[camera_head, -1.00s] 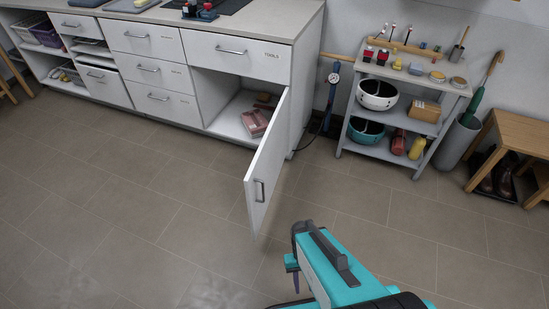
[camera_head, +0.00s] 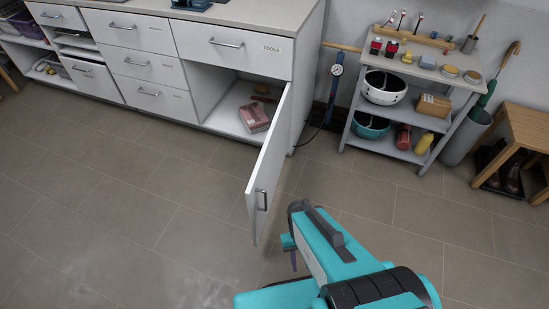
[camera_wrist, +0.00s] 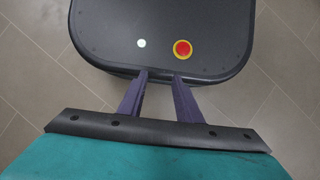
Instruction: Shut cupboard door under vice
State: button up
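The white cupboard door (camera_head: 266,170) under the "TOOLS" drawer (camera_head: 232,43) stands wide open, swung out from its hinge side on the right. Its bar handle (camera_head: 262,199) is near the free edge. A dark blue object (camera_head: 190,4) on the counter above is cut off by the top edge, so I cannot tell if it is the vice. My gripper (camera_wrist: 160,76) has two purple fingers, apart with nothing between them. In the head view it is mostly hidden by my teal arm, right of the door and apart from it.
A pink box (camera_head: 254,118) lies inside the open cupboard. A grey shelf (camera_head: 385,147) with bowls and jars stands to the right, beside a grey bin (camera_head: 462,140) and a wooden stool (camera_head: 527,125). The tiled floor (camera_head: 130,225) before the cabinets is clear.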

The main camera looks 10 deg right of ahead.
aim_at(259, 193)
jog(key=u, duration=0.05)
jog(key=k, duration=0.6)
jog(key=u, duration=0.6)
jog(key=k, duration=0.75)
jog(key=u, duration=0.5)
jog(key=i, duration=0.8)
jog(key=u, duration=0.3)
